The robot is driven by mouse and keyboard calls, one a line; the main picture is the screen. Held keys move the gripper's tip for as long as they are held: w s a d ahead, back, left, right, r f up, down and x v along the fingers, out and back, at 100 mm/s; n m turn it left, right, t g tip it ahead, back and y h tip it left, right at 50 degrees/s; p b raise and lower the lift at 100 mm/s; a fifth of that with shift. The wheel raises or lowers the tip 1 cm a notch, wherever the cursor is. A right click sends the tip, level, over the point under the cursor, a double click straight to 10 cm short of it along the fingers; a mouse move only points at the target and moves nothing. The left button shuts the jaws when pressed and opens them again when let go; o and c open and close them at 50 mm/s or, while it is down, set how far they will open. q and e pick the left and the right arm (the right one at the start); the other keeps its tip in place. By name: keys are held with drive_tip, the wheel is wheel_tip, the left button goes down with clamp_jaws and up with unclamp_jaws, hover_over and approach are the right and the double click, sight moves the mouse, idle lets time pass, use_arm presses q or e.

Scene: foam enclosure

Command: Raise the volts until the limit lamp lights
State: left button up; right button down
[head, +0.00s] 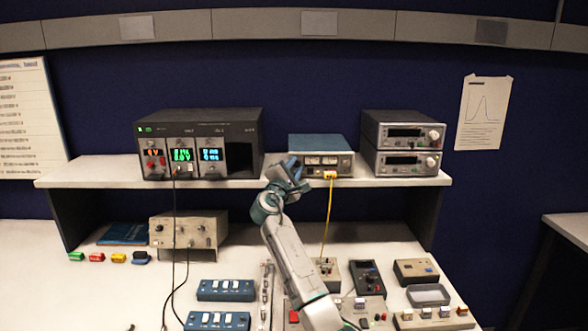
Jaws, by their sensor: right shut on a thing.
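My right gripper (287,174) reaches up to the shelf and is at the left end of the front panel of a small blue-topped unit (322,144). It is shut on a knob there, which the gripper itself hides. The unit shows small pale windows (322,160) on its panel and a yellow plug (331,175) with a yellow cable at its lower edge. I cannot make out a limit lamp or whether one is lit. My left gripper is not in view.
A black rack (243,128) with lit displays stands left on the shelf (95,171); two stacked grey instruments (405,118) stand right. The bench below holds a beige box (188,231), blue switch boxes (226,290) and several small devices. The yellow cable hangs right of my arm.

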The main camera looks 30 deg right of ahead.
drive_tip(key=shift+f+m+g+y+b, duration=0.1)
drive_tip(key=shift+m+g+y+b, duration=0.25)
drive_tip(key=shift+m+b, duration=0.4)
drive_tip(key=m+g, duration=0.1)
drive_tip(key=m, duration=0.1)
drive_tip(key=shift+m+y+b, duration=0.25)
drive_tip(key=shift+m+b, duration=0.1)
drive_tip(key=shift+r+m+g+y+b, duration=0.15)
drive_tip(key=shift+m+g+y+b, duration=0.15)
drive_tip(key=shift+m, duration=0.7)
drive_tip(key=shift+r+m+g+y+b, duration=0.15)
drive_tip(key=shift+m+y, duration=0.25)
drive_tip(key=shift+m, duration=0.6)
drive_tip(key=c, duration=1.2)
unclamp_jaws()
drive_tip(key=shift+c, duration=0.2)
drive_tip(key=shift+r, duration=0.1)
